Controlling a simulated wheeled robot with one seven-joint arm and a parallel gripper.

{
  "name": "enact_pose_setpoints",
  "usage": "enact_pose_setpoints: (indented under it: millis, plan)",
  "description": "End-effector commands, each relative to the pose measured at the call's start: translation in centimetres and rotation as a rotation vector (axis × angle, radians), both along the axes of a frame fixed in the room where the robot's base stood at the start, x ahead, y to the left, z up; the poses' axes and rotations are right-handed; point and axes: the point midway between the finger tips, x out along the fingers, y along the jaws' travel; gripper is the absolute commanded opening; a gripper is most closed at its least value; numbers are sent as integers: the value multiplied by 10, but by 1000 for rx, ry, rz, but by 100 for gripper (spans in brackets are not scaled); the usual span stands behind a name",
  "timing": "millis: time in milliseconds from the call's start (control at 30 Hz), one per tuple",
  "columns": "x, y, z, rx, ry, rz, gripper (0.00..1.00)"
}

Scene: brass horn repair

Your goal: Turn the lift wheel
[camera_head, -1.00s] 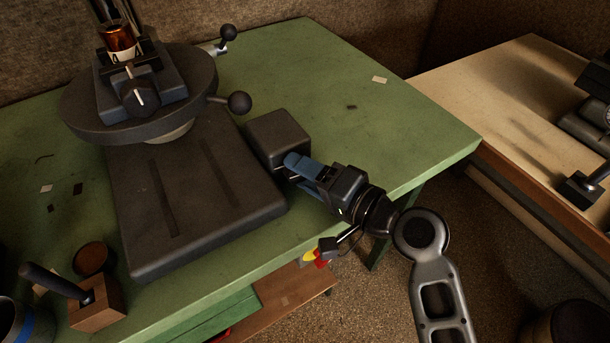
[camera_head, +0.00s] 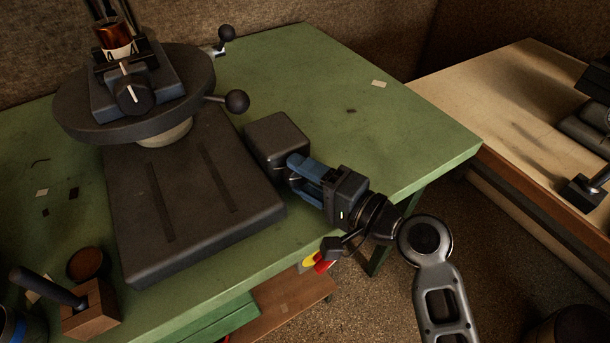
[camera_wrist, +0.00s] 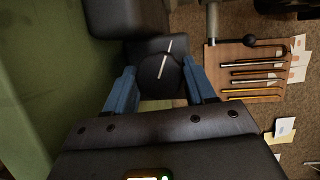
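The lift wheel is a black round knob with a white line, on the side of the dark box (camera_head: 279,140) beside the machine's base. In the wrist view the lift wheel (camera_wrist: 160,77) sits between the two blue fingers, its white line leaning a little right of upright. My gripper (camera_wrist: 160,72) has one finger against each side of the wheel and looks shut on it. In the head view my gripper (camera_head: 296,170) reaches the box from the right, and its fingers mostly hide the wheel.
The dark machine base (camera_head: 190,190) and round table (camera_head: 135,100) with ball handles (camera_head: 237,101) stand left on the green bench (camera_head: 350,70). A wooden block with a dark handle (camera_head: 88,310) is at lower left.

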Motion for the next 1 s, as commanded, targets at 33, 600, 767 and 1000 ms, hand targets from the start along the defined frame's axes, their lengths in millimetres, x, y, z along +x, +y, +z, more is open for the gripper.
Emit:
enact_pose_setpoints:
  millis: [33, 600, 767, 1000]
  plan:
    - [0, -1, -1, -2, 2, -3, 59]
    - [0, 0, -2, -2, 2, 1, 80]
    - [0, 0, -2, -3, 2, 1, 80]
    - [-1, 1, 2, -107, -68, 1, 80]
